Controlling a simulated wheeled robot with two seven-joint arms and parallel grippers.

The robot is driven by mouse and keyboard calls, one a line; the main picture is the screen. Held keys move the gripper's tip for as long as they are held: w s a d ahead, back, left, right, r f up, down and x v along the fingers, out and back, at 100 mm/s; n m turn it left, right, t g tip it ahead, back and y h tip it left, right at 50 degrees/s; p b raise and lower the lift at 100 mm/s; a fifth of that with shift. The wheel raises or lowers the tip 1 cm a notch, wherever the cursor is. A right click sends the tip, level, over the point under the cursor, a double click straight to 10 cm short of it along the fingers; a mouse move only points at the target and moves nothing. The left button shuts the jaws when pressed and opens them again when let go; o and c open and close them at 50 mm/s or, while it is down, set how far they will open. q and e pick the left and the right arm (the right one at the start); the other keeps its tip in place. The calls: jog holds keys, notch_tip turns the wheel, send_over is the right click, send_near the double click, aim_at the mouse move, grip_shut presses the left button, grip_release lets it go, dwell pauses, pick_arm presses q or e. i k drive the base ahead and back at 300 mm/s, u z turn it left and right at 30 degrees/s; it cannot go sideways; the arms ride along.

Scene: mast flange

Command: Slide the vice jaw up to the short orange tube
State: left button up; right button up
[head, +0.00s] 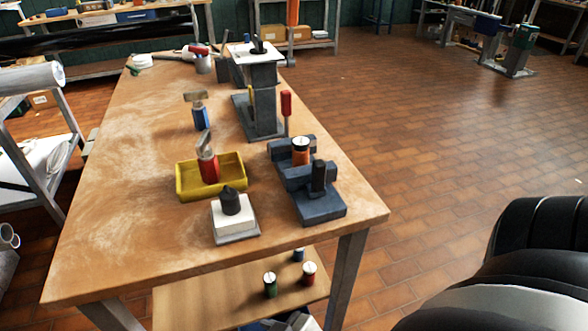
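A blue-grey vice (322,208) sits on the right part of the wooden workbench, near its front right corner. The short orange tube (300,157) stands upright in it, with a pale top with a dark mark. The vice jaw (296,178) is the front block, with a dark upright handle (319,177) beside or on it. The tube's lower end is hidden behind this block, and I cannot tell whether the two touch. Another blue-grey block (281,148) is behind the tube. Neither of my grippers is in view.
Left of the vice are a yellow tray (212,178) with a red-handled tool and a white block (233,217) with a dark knob. Behind are a dark machine stand (264,105) and a red-handled upright tool (286,104). The bench's left front (120,235) is clear.

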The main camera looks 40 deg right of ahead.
aim_at(312, 178)
jog(key=u, duration=1.7)
jog(key=k, duration=1.45)
jog(key=z, duration=1.95)
jog(key=i, duration=1)
